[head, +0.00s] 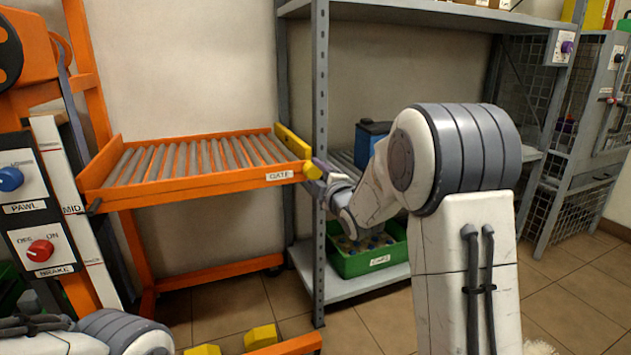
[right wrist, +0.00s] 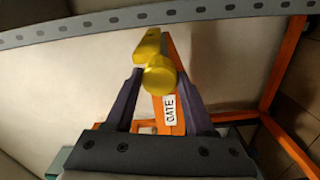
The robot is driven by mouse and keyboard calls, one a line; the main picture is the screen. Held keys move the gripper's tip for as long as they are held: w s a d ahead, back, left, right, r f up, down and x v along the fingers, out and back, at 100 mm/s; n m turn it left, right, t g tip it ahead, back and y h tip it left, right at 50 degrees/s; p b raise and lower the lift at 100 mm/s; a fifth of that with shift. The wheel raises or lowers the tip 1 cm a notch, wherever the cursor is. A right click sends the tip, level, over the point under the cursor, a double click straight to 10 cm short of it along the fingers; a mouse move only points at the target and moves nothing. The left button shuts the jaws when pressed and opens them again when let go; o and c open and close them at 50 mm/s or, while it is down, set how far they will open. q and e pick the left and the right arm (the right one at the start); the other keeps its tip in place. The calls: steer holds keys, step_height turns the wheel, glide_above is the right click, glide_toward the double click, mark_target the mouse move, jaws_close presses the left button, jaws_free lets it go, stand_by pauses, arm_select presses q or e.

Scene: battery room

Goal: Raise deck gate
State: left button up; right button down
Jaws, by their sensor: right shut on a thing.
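The orange roller deck (head: 190,190) stands left of centre in the head view, with a GATE label (head: 280,175) on its front rail. The yellow deck gate (head: 293,143) is a bar along the deck's right end, its top edge above the rollers. My right gripper (head: 320,172) is shut on the gate's yellow knob at the near corner. In the right wrist view, the round knob (right wrist: 159,75) sits between the two dark fingers, with the gate bar (right wrist: 148,45) just beyond it. My left gripper is out of view; only arm parts show at the bottom left.
A grey shelf rack with an upright post (head: 320,200) stands close right of the gate. It holds a blue box (head: 372,140) and a green bin (head: 365,262). PAWL (head: 10,178) and BRAKE (head: 40,250) knobs are at the left. Yellow blocks (head: 260,337) sit low in front.

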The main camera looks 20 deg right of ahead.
steer(key=shift+f+n, duration=0.1)
steer(key=shift+n, duration=0.2)
stand_by(0.4)
steer(key=shift+c, duration=1.3)
jaws_free()
steer(key=shift+s, duration=0.1)
steer(key=s+p, duration=0.2)
steer(key=s, duration=0.8)
steer(key=shift+s+d, duration=0.15)
steer(key=shift+s, duration=0.05)
